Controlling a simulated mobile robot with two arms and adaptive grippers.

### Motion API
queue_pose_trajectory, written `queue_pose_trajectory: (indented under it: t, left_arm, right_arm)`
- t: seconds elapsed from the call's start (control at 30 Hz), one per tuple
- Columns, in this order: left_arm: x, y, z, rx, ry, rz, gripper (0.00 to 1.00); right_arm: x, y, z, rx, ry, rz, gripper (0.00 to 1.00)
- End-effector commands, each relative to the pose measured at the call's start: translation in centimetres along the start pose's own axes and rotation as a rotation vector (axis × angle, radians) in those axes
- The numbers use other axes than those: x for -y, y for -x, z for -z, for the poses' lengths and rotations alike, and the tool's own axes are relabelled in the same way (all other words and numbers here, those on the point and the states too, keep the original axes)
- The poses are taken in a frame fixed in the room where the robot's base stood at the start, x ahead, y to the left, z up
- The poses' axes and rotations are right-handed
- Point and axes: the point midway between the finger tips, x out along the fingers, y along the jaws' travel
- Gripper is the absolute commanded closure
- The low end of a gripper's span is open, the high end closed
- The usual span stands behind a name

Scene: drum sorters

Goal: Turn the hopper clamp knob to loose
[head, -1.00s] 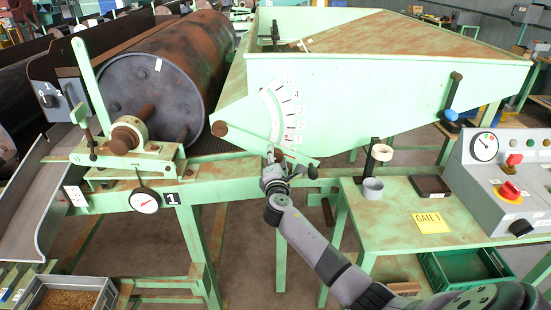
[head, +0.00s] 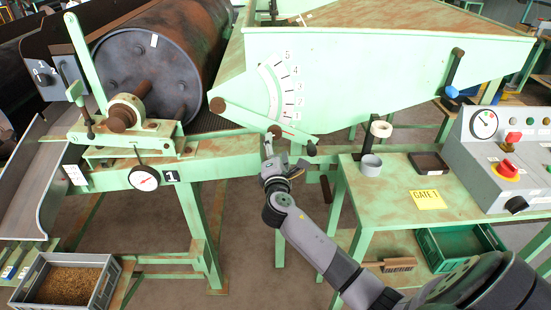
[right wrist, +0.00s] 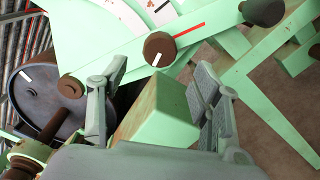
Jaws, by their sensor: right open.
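The hopper clamp knob appears to be the round brown knob (head: 275,131) on the green lever below the number scale. In the right wrist view the brown knob (right wrist: 159,48) carries a white mark, with a red line on the lever to its right. My right gripper (head: 284,157) is just below the knob, open. In the right wrist view its two fingers (right wrist: 160,82) are spread, with the end of a green beam (right wrist: 165,110) showing between them. The knob shows above the fingertips, apart from them. My left gripper is out of view.
The lever (head: 245,117) has a brown pivot at its left and a dark grip at its right. The green hopper (head: 370,80) rises behind. A small table (head: 395,205) with cups, a tray and a control box stands right. A rusty drum (head: 160,70) is left.

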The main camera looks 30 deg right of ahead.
Motion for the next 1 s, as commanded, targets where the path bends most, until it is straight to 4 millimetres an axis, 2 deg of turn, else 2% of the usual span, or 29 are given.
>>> queue_pose_trajectory:
  t: [0.1,0.3,0.87,0.93,1.0]
  left_arm:
    - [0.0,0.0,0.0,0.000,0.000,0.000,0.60]
    - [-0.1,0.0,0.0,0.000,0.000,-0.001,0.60]
    - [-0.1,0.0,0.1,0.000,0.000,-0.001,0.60]
    - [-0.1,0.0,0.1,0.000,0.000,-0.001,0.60]
    - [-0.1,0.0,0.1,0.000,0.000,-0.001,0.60]
  right_arm:
    - [0.0,2.3,0.1,-0.002,-0.001,0.000,0.41]
    - [0.0,4.2,0.1,-0.001,0.000,0.000,0.41]
    - [0.0,4.5,0.0,0.000,0.000,0.000,0.41]
    - [0.2,4.5,0.2,-0.004,-0.001,0.004,0.41]
    - [1.4,4.5,0.8,-0.021,-0.009,0.026,0.41]
